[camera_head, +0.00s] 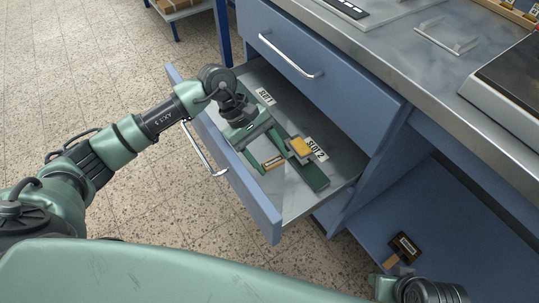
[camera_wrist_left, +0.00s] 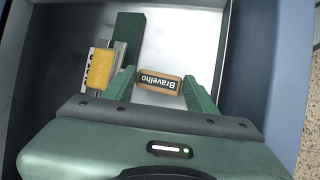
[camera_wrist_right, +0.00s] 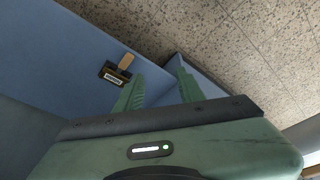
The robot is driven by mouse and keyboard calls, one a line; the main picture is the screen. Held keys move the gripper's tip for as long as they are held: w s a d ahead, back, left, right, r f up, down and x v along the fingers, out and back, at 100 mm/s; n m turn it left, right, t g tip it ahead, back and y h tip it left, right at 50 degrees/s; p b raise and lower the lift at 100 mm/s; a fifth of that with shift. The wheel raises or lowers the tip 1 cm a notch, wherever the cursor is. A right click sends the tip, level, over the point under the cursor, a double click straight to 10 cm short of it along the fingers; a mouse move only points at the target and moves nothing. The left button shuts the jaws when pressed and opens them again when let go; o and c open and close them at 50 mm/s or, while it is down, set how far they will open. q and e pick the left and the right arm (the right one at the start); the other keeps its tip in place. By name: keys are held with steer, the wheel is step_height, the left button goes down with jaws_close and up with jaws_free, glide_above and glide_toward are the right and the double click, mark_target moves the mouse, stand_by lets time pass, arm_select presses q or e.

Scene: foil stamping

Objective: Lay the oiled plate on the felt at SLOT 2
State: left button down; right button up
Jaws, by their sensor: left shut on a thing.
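A small plate with a dark lettered face reading "Bravelho" and an orange-brown rim (camera_wrist_left: 158,82) is between the fingers of my left gripper (camera_head: 273,162), which is shut on it. The plate also shows in the head view (camera_head: 272,164). It is inside the open drawer; its height above the floor is unclear. A dark green felt strip (camera_head: 312,177) lies beside it by the SLOT 2 label (camera_head: 316,148); it shows in the left wrist view (camera_wrist_left: 128,35). I see no overlap between plate and strip. My right gripper (camera_wrist_right: 158,85) is open and empty.
A yellow block on a grey metal piece (camera_head: 300,147) stands beside the strip, close to the left gripper. The SLOT 1 label (camera_head: 265,97) is farther back. Drawer walls (camera_head: 240,185) surround the left gripper. A dark wooden-handled tool (camera_head: 404,246) lies on the lower blue shelf.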

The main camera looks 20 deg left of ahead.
arm_select(q)
steer(key=shift+f, duration=0.25)
steer(key=shift+f+b, duration=0.4)
steer(key=shift+b, duration=0.25)
steer(key=shift+f+b, duration=0.4)
steer(key=shift+b, duration=0.05)
arm_select(e)
steer(key=shift+w+a+f+t, duration=0.1)
steer(key=shift+w+f+t, duration=0.1)
steer(key=shift+w+t, duration=0.1)
arm_select(q)
steer(key=shift+c, duration=2)
jaws_free()
